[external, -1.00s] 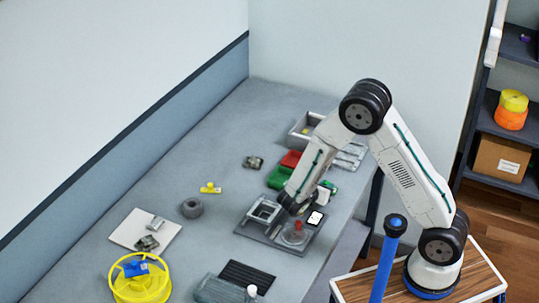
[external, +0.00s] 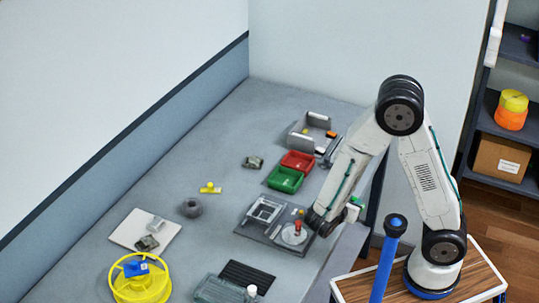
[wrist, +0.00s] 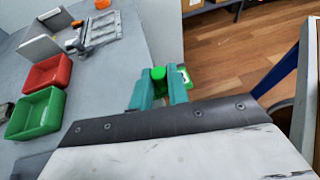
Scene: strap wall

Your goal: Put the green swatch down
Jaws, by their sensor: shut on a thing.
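My gripper (wrist: 159,88) has teal fingers and is shut on the green swatch (wrist: 158,73), whose bright green end shows between the fingertips in the wrist view. A green and white patch shows just right of the fingers; I cannot tell whether it belongs to the swatch. In the external view my gripper (external: 351,210) is at the bench's right edge, right of the grey fixture. The green swatch (external: 357,201) shows there as a small green bit at the gripper's tip. Most of the swatch is hidden by the fingers.
A green tray (external: 285,180) and a red tray (external: 298,161) stand on the bench (external: 150,190). A grey open bin (external: 308,131) is behind them. The grey fixture (external: 262,222) holds a disc with a red knob (external: 297,226).

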